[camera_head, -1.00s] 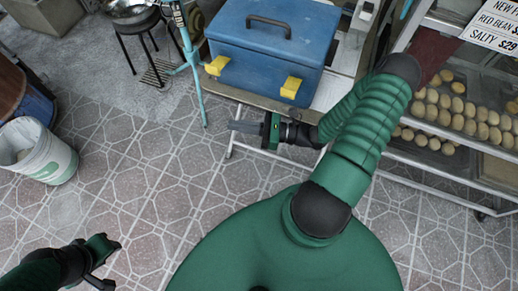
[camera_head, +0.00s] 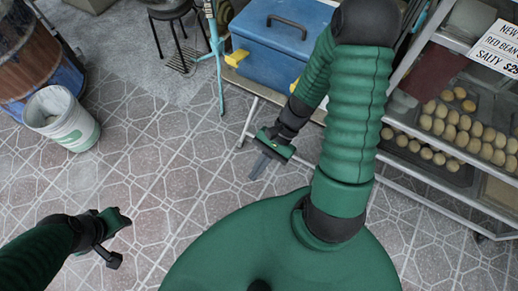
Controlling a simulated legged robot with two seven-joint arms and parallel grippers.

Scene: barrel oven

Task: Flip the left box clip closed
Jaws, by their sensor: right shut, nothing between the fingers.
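The blue box (camera_head: 268,48) with a dark lid handle stands on a small table at the upper middle. Its left yellow clip (camera_head: 237,57) sticks out at the upper front edge. The right clip is mostly hidden by my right arm, with a small yellow bit (camera_head: 293,86) showing. My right gripper (camera_head: 260,167) is shut and empty, over the floor in front of and below the box, fingers pointing down-left. It is clear of both clips. My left gripper (camera_head: 114,239) is open and empty over the floor at the lower left, far from the box.
A white bucket (camera_head: 62,118) stands at the left beside a wooden barrel (camera_head: 30,60). A thin light-blue stand (camera_head: 216,60) rises just left of the box. A rack with trays of buns (camera_head: 450,130) fills the right. The tiled floor between is clear.

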